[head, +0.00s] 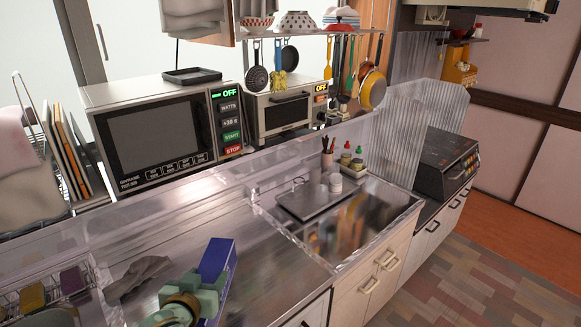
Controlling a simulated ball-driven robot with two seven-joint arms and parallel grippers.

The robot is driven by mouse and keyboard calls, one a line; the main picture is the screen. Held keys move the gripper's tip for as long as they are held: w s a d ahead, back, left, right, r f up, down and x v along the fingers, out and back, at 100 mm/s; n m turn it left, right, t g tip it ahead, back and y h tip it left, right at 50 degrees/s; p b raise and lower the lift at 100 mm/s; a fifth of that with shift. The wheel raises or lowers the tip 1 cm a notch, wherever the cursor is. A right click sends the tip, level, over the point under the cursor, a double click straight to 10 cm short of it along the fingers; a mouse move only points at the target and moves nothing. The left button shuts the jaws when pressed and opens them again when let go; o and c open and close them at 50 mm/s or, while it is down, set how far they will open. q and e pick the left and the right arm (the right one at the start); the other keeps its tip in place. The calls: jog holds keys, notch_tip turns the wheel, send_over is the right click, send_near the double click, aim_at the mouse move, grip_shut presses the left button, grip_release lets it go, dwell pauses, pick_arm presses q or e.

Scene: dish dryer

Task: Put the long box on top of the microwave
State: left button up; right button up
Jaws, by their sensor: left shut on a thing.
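The long box (216,260) is blue with a pale edge and stands out at the bottom of the head view, above or on the metal counter. I cannot tell whether it touches the counter. My left gripper (207,290) is shut on the box and hides its near, lower part. The microwave (155,140) stands at the back left, behind the counter, with its dark door and button panel facing me. It is well beyond the box. My right gripper is not in view.
A black tray (192,75) lies on top of the microwave. A toaster oven (280,110) stands to its right under hanging utensils. A grey cloth (140,277) lies left of the box. The sink (345,225) is to the right.

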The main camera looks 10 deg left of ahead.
pick_arm(q)
jog(key=s+d+r, duration=0.2)
jog(key=d+r, duration=0.1)
jog(key=r, duration=0.3)
jog(key=s+d+r+m+h, duration=0.1)
jog(key=s+d+r, duration=0.1)
jog(key=r, duration=0.3)
jog(key=shift+s+d+r, duration=0.25)
jog(key=shift+d+r, duration=0.1)
jog(key=shift+d, duration=0.05)
jog(key=shift+s+a, duration=0.1)
